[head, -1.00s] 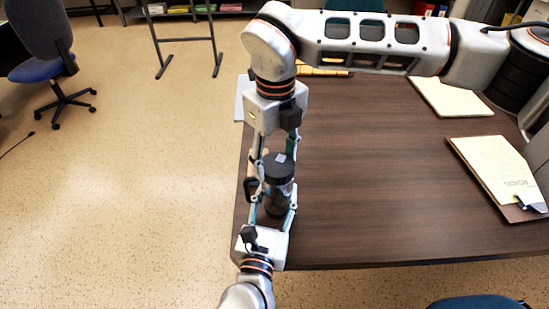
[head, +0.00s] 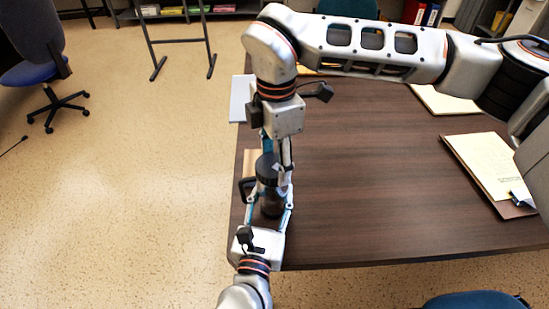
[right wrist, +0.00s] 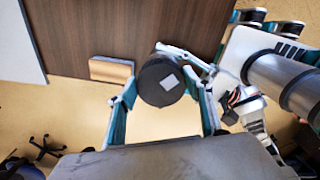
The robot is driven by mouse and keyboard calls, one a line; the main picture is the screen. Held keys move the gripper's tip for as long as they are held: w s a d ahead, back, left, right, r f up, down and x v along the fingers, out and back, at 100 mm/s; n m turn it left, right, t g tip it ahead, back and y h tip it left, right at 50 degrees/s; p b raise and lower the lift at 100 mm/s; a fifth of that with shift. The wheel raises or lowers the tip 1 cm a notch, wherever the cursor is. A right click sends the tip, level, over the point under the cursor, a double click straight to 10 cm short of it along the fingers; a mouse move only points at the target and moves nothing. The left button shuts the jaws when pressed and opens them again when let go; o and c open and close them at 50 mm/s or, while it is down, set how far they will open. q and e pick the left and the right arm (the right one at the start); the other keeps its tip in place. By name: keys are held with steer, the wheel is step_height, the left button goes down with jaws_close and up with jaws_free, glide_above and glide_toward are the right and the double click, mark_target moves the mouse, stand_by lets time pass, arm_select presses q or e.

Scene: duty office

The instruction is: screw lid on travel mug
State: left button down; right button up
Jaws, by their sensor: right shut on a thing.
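The black travel mug lid (head: 264,170) carries a pale square label. It sits on top of the dark travel mug (head: 271,205), which stands upright near the table's left front edge. My right gripper (head: 274,163) comes down from above and is shut on the lid. In the right wrist view the lid (right wrist: 150,88) is between its two fingers. My left gripper (head: 269,194) reaches in from the near side, its fingers closed around the mug's body. A dark handle (head: 244,189) shows left of the mug. The seam under the lid is hidden.
The brown table (head: 370,170) is clear to the right of the mug. A clipboard (head: 492,165) with paper lies at the right. A pale flat item (head: 240,98) lies at the left edge. A small tan block (right wrist: 111,70) is close to the mug.

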steer(key=m, duration=0.7)
steer(key=shift+s, duration=0.25)
steer(key=o, duration=1)
steer(key=shift+r, duration=2.25)
steer(key=shift+c, duration=0.2)
